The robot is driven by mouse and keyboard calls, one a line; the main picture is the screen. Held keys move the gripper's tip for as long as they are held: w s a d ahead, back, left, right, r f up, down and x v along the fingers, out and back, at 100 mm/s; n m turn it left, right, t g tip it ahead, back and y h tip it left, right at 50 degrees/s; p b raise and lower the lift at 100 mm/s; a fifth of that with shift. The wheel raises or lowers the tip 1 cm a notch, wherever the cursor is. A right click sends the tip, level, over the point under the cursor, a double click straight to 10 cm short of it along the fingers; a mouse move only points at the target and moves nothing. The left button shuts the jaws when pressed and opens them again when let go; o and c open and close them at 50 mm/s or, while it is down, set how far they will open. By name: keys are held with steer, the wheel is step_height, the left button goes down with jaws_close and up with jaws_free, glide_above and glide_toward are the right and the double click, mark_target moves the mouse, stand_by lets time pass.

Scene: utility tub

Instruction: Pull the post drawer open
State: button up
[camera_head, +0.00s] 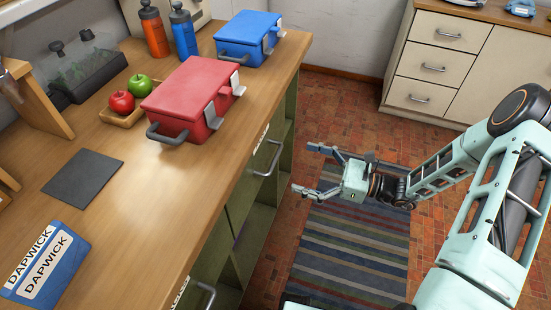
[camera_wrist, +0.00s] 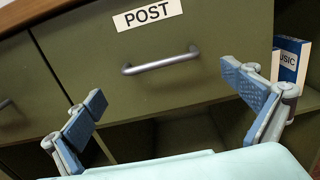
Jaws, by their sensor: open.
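The post drawer (camera_wrist: 210,45) has a green front, a white label reading POST (camera_wrist: 147,14) and a grey bar handle (camera_wrist: 160,62). It looks shut, with its front under the wooden counter edge. In the head view, the handle nearest my gripper (camera_head: 268,158) stands out from the counter's side; the label above it is too small to read. My gripper (camera_head: 305,168) is open and empty, to the right of that handle and apart from it. In the wrist view, my gripper's fingers (camera_wrist: 163,88) are spread to either side of the handle, without touching it.
A second drawer handle (camera_head: 205,295) lies nearer along the counter. A red box (camera_head: 185,98) stands on the counter (camera_head: 150,200). The striped rug (camera_head: 350,250) and brick floor are clear.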

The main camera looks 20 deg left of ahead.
mark_target(276, 157)
steer(key=a, duration=0.7)
steer(key=shift+w+a, duration=0.35)
steer(key=shift+c, duration=0.3)
steer(key=c, duration=1.3)
steer(key=shift+d, duration=0.15)
